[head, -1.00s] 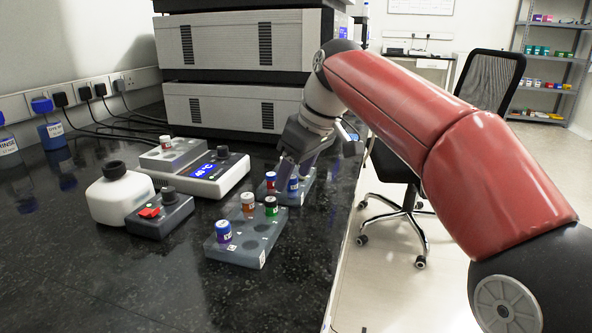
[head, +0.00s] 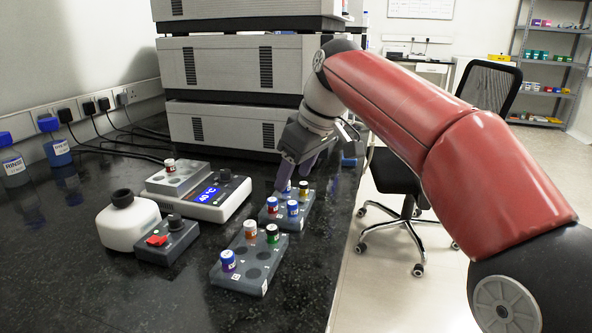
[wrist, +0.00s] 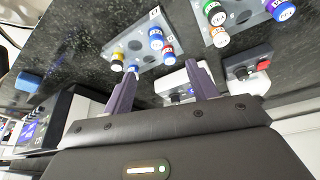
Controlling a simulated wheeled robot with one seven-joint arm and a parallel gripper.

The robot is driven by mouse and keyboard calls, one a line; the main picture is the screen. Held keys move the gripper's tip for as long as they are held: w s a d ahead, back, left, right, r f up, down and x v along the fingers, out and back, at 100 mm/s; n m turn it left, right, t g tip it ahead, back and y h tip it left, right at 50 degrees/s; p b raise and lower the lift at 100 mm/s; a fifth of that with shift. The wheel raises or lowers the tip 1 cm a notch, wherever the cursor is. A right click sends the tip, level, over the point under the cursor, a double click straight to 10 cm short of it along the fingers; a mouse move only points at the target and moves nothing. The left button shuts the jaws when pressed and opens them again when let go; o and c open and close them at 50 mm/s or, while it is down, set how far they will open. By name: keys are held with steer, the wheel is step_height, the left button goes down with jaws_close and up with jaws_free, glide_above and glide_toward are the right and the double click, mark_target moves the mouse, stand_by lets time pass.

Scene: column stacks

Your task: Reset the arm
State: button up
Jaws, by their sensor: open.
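My gripper (head: 309,165) is open and empty. It hangs above the far end of the rear grey vial rack (head: 286,217) in the head view. In the wrist view its two purple-grey fingers (wrist: 163,88) stand apart with nothing between them. The rear rack holds several small capped vials, including a red-capped vial (head: 272,205), a blue-capped vial (head: 292,208) and a yellow-capped vial (head: 303,188). The front grey rack (head: 240,284) holds a blue-capped vial (head: 228,261), a white-and-orange vial (head: 250,229) and a green-capped vial (head: 272,233).
A heater block with a blue display (head: 207,195) carries one red-capped vial (head: 169,165). A white bottle (head: 128,222) and a small box with a red switch (head: 167,241) stand at left. Stacked instruments (head: 230,120) rise behind. The front counter is clear.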

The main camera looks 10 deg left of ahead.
steer(key=shift+r, duration=0.1)
steer(key=s+d+f+m+t+h, duration=0.1)
steer(key=s+d+f+m+h, duration=0.1)
steer(key=s+d+f+m, duration=0.4)
steer(key=s+d+f+m+t+h, duration=0.2)
steer(key=s+d+f+m, duration=0.4)
steer(key=s+d+f, duration=0.5)
steer(key=s+d, duration=0.6)
steer(key=d, duration=0.1)
steer(key=shift+s+f+m+t, duration=0.15)
steer(key=shift+f+m+t, duration=0.15)
steer(key=shift+f, duration=0.1)
